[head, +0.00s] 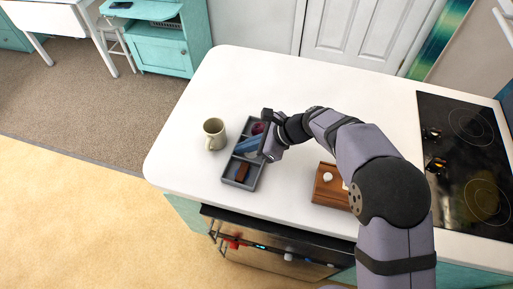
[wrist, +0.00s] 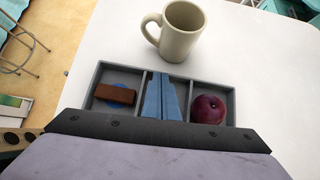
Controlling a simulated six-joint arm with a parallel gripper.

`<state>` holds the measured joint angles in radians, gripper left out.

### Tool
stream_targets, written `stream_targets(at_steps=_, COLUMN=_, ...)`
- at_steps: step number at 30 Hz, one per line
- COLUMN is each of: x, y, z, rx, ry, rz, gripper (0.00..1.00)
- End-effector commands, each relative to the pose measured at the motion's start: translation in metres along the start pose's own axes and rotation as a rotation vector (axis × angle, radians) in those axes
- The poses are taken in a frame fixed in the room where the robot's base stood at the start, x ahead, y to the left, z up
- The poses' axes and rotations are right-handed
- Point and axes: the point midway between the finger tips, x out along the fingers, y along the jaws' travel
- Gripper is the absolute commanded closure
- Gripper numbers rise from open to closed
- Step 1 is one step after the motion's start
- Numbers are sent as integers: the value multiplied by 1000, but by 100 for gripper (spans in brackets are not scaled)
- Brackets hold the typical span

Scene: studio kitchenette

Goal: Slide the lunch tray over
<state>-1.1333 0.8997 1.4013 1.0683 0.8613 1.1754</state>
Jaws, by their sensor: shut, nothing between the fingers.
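The lunch tray (head: 229,180) is a grey, three-compartment tray lying flat on the white counter near its left end. In the wrist view the tray (wrist: 231,96) holds a brown bar (wrist: 115,94), a folded blue item (wrist: 160,98) in the middle compartment and a dark red fruit (wrist: 208,109). My gripper (head: 268,148) is shut and empty, low at the tray's right long side. Its dark body covers the tray's near edge in the wrist view. The fingertips are hidden, so I cannot tell whether they touch the tray.
A pale mug (head: 214,133) stands just left of the tray, close to it; it also shows in the wrist view (wrist: 180,38). A wooden board (head: 325,188) with a small white item lies to the right. A black cooktop (head: 465,150) is further right. The counter behind the tray is clear.

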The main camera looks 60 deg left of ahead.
Motion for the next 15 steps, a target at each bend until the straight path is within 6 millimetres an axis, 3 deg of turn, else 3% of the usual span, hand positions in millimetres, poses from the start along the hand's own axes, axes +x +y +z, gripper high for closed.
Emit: stream_targets(at_steps=15, x=-9, y=0, z=-10, rx=1, ry=1, rz=-1, gripper=100)
